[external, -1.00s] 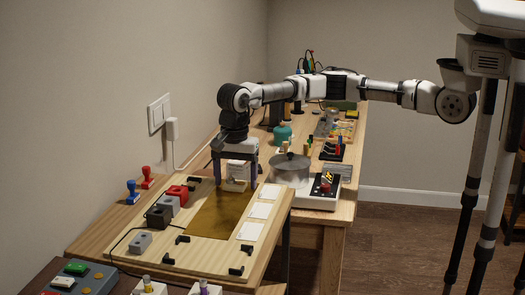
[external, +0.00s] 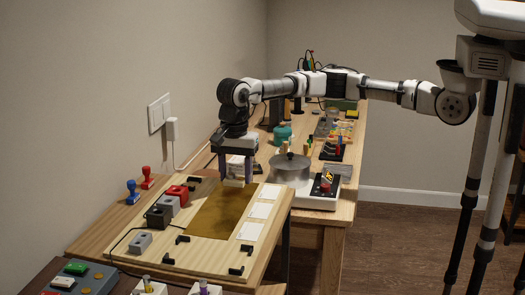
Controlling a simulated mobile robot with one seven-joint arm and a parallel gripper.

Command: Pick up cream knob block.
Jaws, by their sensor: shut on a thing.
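My gripper (external: 234,181) points down over the far end of the wooden board with the brown-gold panel (external: 222,212). It is shut on a small cream block (external: 234,182) at its fingertips. The block shows between and just below the fingers, and it looks to be slightly above or at the panel's far edge; the exact gap is hard to tell. The upper part of the block is hidden by the gripper.
Red, grey and black blocks (external: 158,216) stand left of the panel. White cards (external: 261,210) lie to its right. Blue (external: 132,192) and red stamps stand near the wall.

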